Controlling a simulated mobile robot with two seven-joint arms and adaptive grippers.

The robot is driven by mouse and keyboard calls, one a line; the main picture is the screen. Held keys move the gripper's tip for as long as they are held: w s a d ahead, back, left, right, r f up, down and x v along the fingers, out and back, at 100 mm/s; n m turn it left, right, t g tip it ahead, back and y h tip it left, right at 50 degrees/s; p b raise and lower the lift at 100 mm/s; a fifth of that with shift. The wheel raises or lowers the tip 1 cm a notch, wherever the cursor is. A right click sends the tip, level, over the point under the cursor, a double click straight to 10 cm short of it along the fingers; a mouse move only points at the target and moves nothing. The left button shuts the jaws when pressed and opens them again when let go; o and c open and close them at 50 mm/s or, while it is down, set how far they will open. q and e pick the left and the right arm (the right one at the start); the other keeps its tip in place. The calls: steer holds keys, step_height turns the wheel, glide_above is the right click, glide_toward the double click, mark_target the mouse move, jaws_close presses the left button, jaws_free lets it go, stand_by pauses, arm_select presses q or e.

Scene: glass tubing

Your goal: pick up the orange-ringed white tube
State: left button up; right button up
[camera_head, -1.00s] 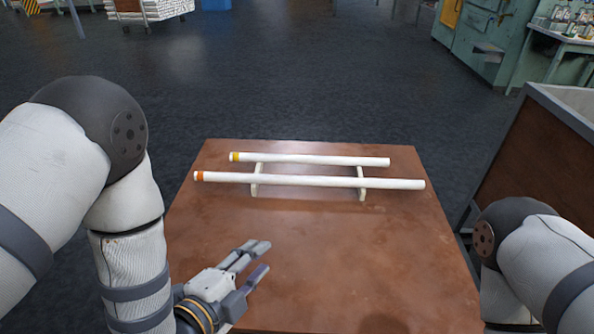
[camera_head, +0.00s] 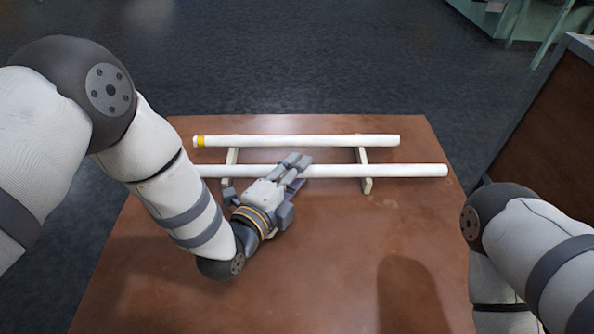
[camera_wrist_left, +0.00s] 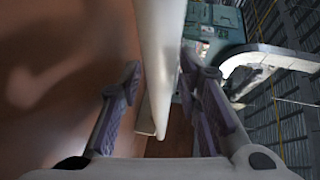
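The front white tube (camera_head: 385,171) lies across the two supports on the table. My left arm hides its left end, so its orange ring does not show now. The rear white tube (camera_head: 300,141) has a yellow ring at its left end. My left gripper (camera_head: 296,163) is at the middle of the front tube, its fingers over it. In the left wrist view, the left gripper (camera_wrist_left: 160,72) is open, with the white tube (camera_wrist_left: 160,45) passing between its fingers and gaps beside it. My right gripper is out of view.
Pale supports carry the tubes; the right one (camera_head: 364,170) shows clearly. The brown table (camera_head: 330,270) is clear in front. A brown-sided bin or cabinet (camera_head: 555,120) stands beyond the table's right edge.

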arm_select(q)
steer(key=shift+w+d+f, duration=0.15)
steer(key=shift+w+d, duration=0.1)
steer(key=shift+w, duration=0.25)
jaws_close()
